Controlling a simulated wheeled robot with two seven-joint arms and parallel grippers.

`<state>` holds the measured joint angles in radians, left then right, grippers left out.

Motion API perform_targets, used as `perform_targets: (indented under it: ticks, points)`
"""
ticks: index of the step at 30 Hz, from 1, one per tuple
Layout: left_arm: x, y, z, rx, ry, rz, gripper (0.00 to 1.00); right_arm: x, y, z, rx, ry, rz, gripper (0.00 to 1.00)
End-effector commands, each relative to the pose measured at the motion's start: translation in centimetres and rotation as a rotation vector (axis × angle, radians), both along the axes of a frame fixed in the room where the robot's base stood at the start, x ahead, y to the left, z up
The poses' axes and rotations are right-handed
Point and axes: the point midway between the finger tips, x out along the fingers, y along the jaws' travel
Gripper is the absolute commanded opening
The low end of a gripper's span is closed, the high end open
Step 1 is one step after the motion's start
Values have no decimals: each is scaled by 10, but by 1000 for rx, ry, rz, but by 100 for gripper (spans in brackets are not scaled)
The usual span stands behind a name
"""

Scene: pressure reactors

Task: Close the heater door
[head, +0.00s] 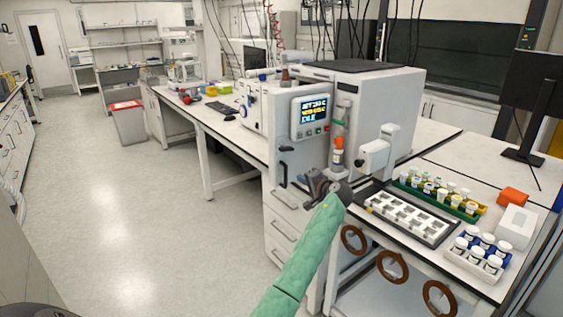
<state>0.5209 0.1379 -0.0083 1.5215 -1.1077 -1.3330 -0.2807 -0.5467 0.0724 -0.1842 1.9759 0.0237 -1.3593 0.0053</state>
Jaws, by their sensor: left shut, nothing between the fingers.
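The heater is most likely the large white box-shaped machine (392,100) with a dark top, on the bench at centre right. Its front carries a lit display (309,117). Below and left of the display is a pale front panel with a dark handle (283,168); I cannot tell clearly whether this is the door or how far it stands open. My left gripper (314,183), at the end of the green-sleeved arm, is shut and empty, low in front of the machine near that panel. The arm hides part of the bench front. My right gripper is not in view.
A tray with white blocks (440,235), a green vial rack (430,200), a blue rack of white-capped jars (478,250) and an orange item (513,196) lie right of my gripper. Brown rings (392,267) hang below the bench edge. The floor at left is clear.

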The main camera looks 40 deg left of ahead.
Motion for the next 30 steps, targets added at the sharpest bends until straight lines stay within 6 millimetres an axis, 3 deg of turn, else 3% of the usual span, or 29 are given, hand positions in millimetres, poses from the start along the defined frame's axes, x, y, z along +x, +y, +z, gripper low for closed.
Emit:
perform_targets:
  ticks: [2, 6, 14, 30]
  points:
    - [3, 5, -2, 95, 62, 7, 0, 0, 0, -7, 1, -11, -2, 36]
    - [5, 6, 13, 225, 133, 3, 0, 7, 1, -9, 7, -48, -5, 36]
    - [9, 9, 16, 253, 186, -16, 0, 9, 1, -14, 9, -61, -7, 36]
    - [29, 64, 18, 253, 185, -16, 0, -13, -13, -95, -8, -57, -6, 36]
